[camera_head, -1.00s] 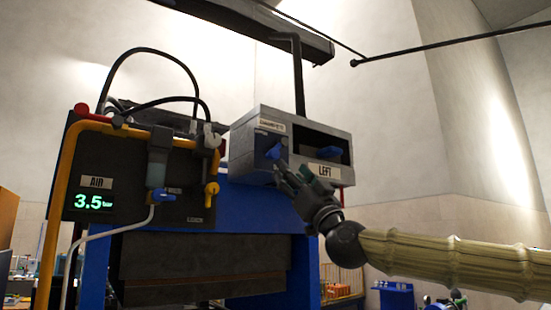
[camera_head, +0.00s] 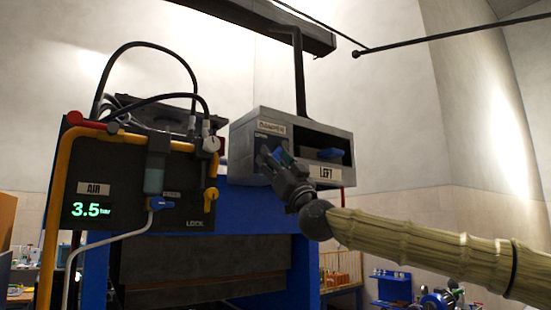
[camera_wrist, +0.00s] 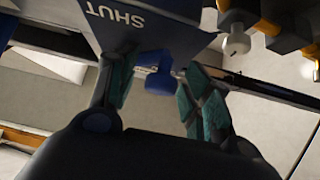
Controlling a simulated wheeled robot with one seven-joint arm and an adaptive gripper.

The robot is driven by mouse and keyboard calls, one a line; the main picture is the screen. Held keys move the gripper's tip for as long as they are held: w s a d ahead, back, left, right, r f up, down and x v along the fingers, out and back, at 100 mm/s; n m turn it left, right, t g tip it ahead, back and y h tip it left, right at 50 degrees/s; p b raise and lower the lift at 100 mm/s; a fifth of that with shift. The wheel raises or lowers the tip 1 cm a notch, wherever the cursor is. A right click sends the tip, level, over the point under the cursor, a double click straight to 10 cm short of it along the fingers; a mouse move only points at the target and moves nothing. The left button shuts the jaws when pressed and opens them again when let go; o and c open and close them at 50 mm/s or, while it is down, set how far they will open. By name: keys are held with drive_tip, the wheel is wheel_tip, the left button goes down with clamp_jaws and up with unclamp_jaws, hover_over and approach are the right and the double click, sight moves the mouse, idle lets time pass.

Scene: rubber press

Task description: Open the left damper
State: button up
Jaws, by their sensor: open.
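The grey damper box (camera_head: 240,148) hangs above the blue press frame, with a "LEFT" label (camera_head: 320,173) at its lower front. A blue handle (camera_head: 265,151) sits on the box's left front panel, mostly hidden behind my gripper in the head view. My gripper (camera_head: 277,158) is at this panel with its fingers pointing to it. In the wrist view, my gripper (camera_wrist: 157,95) is open, its teal pads on either side of the blue handle (camera_wrist: 159,80). The handle lies below a blue plate marked "SHUT" (camera_wrist: 135,25). I cannot tell whether the pads touch it.
Another blue part (camera_head: 330,154) sits in the box's dark right opening. The air panel (camera_head: 130,190) with yellow pipe (camera_head: 52,215), gauge and hoses stands to the left and reads 3.5 bar. A dark vertical pipe (camera_head: 299,75) rises from the box.

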clamp_jaws()
drive_tip(key=shift+d, duration=0.15)
drive_tip(key=shift+r, duration=0.1)
drive_tip(key=shift+s+r+b, duration=0.15)
drive_tip(key=shift+r+b, duration=0.05)
drive_tip(key=shift+b, duration=0.1)
idle(0.6)
